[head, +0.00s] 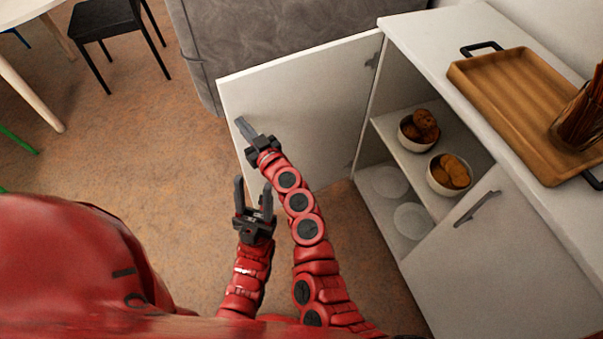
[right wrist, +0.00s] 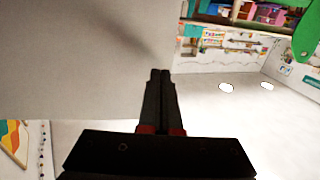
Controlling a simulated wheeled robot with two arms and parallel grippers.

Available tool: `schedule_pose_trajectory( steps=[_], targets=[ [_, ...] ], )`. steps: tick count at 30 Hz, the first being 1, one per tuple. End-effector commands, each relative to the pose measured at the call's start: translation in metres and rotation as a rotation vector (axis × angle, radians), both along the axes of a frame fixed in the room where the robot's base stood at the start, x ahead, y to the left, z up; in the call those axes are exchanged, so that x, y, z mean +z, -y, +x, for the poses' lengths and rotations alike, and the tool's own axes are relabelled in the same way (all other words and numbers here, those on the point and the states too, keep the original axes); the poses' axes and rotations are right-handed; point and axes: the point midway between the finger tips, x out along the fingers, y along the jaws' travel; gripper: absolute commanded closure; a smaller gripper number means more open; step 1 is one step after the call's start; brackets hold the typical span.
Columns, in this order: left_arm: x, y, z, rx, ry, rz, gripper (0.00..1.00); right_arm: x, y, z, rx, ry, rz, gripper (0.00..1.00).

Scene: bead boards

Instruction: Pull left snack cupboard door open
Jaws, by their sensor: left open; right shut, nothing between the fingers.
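The left snack cupboard door (head: 315,100) is a white panel standing wide open, its inner face showing in the head view. Its outer face and handle are hidden. My right gripper (head: 241,122) is shut and empty, in front of the door near its free edge. In the right wrist view the shut fingers (right wrist: 159,73) overlap a pale panel (right wrist: 80,60), probably the door, close to its edge. I cannot tell whether they touch it. My left gripper (head: 253,183) is open and empty, lower in the head view, below the right gripper.
Inside the cupboard, two bowls of snacks (head: 418,131) (head: 449,175) stand on the shelf (head: 400,155), with pale plates (head: 412,220) below. The right door (head: 470,265) is closed. A wooden tray (head: 500,95) lies on top. A grey sofa (head: 260,40) stands behind the open door.

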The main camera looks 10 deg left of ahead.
Motion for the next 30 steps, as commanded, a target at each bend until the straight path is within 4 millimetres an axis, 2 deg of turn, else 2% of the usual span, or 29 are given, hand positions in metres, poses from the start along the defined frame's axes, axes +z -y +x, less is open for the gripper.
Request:
schedule_pose_trajectory(
  steps=[1, 12, 21, 30],
  targets=[
    [-0.011, 0.000, 0.000, 0.000, 0.000, 0.000, 0.50, -0.004, -0.009, 0.007, 0.004, 0.005, -0.002, 1.00],
    [-0.043, 0.000, 0.000, 0.000, 0.000, 0.000, 0.50, -0.003, -0.052, 0.049, 0.005, 0.002, -0.002, 1.00],
    [-0.061, 0.000, 0.000, 0.000, 0.000, 0.000, 0.50, -0.002, -0.074, 0.077, -0.064, 0.000, -0.001, 1.00],
    [-0.069, 0.000, 0.000, 0.000, 0.000, 0.000, 0.50, 0.000, -0.086, 0.092, -0.107, 0.001, -0.001, 1.00]
  ],
)
